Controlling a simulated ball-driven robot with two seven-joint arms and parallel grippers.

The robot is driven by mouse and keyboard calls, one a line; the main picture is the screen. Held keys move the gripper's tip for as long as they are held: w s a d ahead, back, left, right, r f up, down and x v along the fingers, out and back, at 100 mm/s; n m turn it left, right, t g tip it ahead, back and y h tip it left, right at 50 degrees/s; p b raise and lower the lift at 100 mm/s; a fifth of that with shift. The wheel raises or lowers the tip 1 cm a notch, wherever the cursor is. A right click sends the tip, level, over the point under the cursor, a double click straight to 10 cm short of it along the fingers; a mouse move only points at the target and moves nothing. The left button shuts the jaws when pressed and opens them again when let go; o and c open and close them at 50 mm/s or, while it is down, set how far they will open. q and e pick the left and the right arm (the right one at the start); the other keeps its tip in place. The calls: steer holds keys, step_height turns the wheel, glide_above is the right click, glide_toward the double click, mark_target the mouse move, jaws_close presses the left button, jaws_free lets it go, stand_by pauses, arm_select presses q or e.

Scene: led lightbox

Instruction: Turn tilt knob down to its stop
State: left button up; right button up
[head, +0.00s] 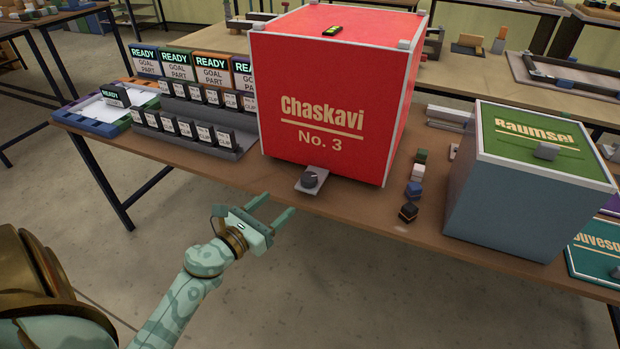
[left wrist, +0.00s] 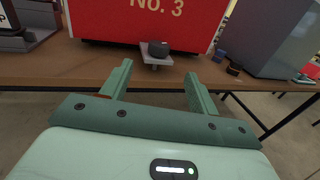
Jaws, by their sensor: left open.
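The tilt knob (head: 310,180) is a small dark round knob on a light grey plate (head: 308,190) at the lower front of the red box (head: 330,100) labelled "Chaskavi No. 3". My left gripper (head: 279,208) is open and empty, in front of the table edge and apart from the knob. In the left wrist view its fingers (left wrist: 160,82) point forward, and the knob (left wrist: 158,48) shows beyond them, between the fingertips. No hand touches the knob. My right gripper does not show.
A grey box with a green "Raumsel" lid (head: 545,140) stands on the table (head: 235,168) at the right. Small blocks (head: 414,189) lie between the boxes. Racks of black labelled tiles (head: 185,135) stand to the left. Room before the table's front edge is free.

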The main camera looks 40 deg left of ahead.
mark_target(304, 182)
arm_select(q)
steer(key=w, duration=1.3)
steer(key=shift+d+f+b, duration=0.1)
steer(key=shift+b, duration=0.25)
steer(key=shift+w, duration=0.3)
steer(key=c, duration=1)
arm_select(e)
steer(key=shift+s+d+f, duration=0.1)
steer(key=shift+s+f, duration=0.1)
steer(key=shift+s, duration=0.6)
